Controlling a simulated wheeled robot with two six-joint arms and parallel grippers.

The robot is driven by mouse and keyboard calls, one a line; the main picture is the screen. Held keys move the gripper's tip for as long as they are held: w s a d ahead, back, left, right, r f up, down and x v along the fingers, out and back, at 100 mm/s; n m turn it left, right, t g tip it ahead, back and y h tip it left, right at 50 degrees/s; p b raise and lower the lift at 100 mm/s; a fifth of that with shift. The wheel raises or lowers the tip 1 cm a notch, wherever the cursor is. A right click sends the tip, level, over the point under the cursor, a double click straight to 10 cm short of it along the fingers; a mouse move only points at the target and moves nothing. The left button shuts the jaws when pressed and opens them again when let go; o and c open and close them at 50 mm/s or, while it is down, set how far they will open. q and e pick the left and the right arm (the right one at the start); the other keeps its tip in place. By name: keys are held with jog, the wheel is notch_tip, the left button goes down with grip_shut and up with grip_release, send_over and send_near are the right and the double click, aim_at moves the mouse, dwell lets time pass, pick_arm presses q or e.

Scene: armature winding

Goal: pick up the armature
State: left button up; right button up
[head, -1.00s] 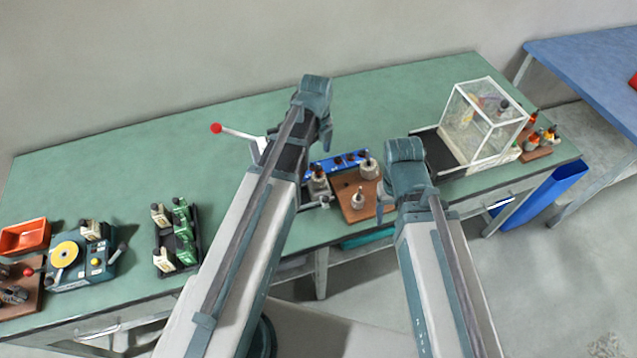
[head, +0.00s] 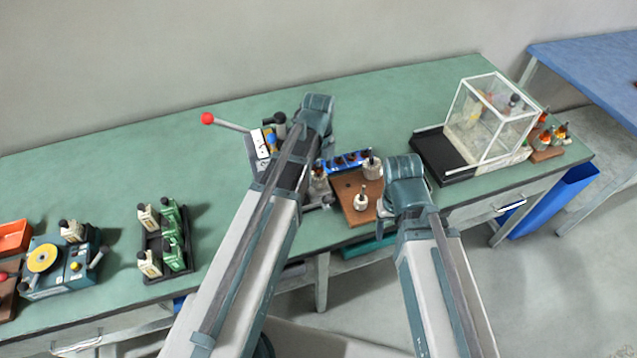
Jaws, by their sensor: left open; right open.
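A brown wooden board (head: 351,214) near the table's front edge holds several small metal pieces with dark knobs on top. One stands at the front (head: 361,202) and one at the back (head: 372,166); these look like armatures, but I cannot tell for sure. Another grey piece (head: 319,183) is partly behind my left arm. My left gripper (head: 327,140) is above and behind the board, mostly hidden by its wrist; no held thing shows. My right gripper (head: 383,213) is just right of the board, largely hidden by its wrist, open and apart from the front piece.
A blue strip (head: 343,161) lies behind the board. A lever device with a red ball (head: 207,118) stands left of my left wrist. A clear box (head: 487,125) and a block with orange-wound pieces (head: 546,154) are at the right. A rack (head: 165,245) and winder (head: 58,270) are left.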

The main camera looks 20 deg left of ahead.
pick_arm(q)
jog(key=shift+f, duration=0.65)
jog(key=shift+r, duration=0.1)
grip_shut()
